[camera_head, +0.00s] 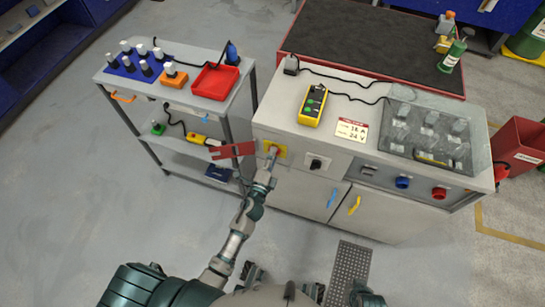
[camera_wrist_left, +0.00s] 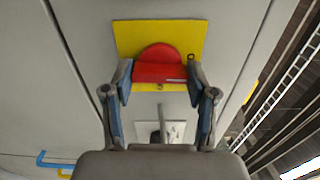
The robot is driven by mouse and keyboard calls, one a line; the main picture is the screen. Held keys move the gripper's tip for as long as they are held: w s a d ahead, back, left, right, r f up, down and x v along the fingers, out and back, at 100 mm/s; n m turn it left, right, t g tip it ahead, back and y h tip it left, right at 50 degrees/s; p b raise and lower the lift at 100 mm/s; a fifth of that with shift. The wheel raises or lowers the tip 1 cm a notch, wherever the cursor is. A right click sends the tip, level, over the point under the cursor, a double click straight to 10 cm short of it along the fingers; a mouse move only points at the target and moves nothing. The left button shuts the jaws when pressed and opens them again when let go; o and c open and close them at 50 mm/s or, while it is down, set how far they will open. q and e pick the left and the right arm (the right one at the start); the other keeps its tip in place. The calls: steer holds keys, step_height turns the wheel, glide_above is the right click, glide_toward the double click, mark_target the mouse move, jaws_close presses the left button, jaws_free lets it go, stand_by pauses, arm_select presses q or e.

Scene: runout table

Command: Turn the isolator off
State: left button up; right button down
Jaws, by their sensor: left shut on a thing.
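The isolator is a red rotary knob on a yellow plate (camera_head: 282,152) on the front of the grey cabinet. In the left wrist view, the red knob (camera_wrist_left: 160,64) sits on the yellow plate (camera_wrist_left: 130,38), its bar lying across the picture between the fingers. My left gripper (camera_head: 270,164) is at the knob, and its two fingers (camera_wrist_left: 160,80) are closed on the bar from both sides. In the head view the gripper partly hides the knob. My right gripper is not in view.
A black rotary switch (camera_head: 315,163) is right of the isolator. A red flat piece (camera_head: 232,151) juts out to its left. Cabinet doors with blue (camera_head: 332,198) and yellow (camera_head: 354,205) handles are below. A trolley (camera_head: 150,93) stands left; the floor in front is mostly clear.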

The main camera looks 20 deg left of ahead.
arm_select(q)
steer(key=shift+f, duration=0.3)
steer(key=o, duration=1.1)
steer(key=shift+o, duration=0.2)
steer(key=shift+a+r, duration=0.1)
steer(key=s, duration=1.2)
steer(key=shift+a, duration=0.15)
steer(key=shift+n, duration=0.3)
